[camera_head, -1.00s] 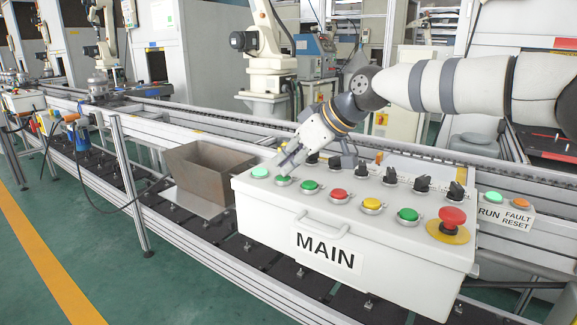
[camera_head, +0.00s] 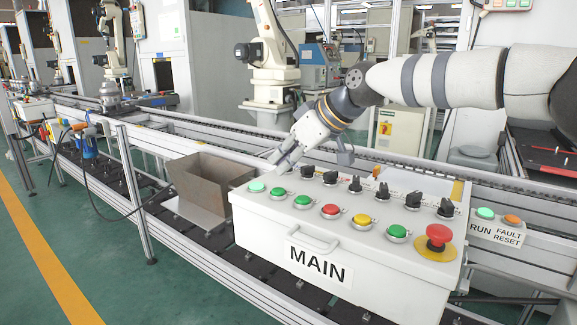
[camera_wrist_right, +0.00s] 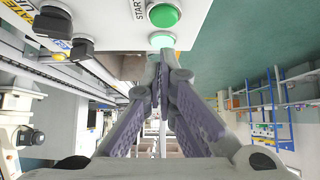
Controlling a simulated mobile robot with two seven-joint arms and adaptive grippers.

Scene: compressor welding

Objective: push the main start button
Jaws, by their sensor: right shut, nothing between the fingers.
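The white MAIN control box (camera_head: 345,262) stands at the front. A pale green button (camera_head: 256,186) is at its left end, with a green button (camera_head: 279,194) beside it. In the right wrist view the green button (camera_wrist_right: 164,15) has a START label next to it, and the pale green button (camera_wrist_right: 162,40) lies just beyond my fingertips. My right gripper (camera_head: 275,161) is shut and empty, its tips just above and behind the box's left end, apart from the buttons in the head view. My left gripper is not in view.
More buttons, black rotary switches (camera_head: 355,184) and a red emergency knob (camera_head: 439,235) cover the box top. A brown open bin (camera_head: 208,187) stands left of it. A RUN and FAULT RESET box (camera_head: 495,233) is at right. Conveyor rails run behind.

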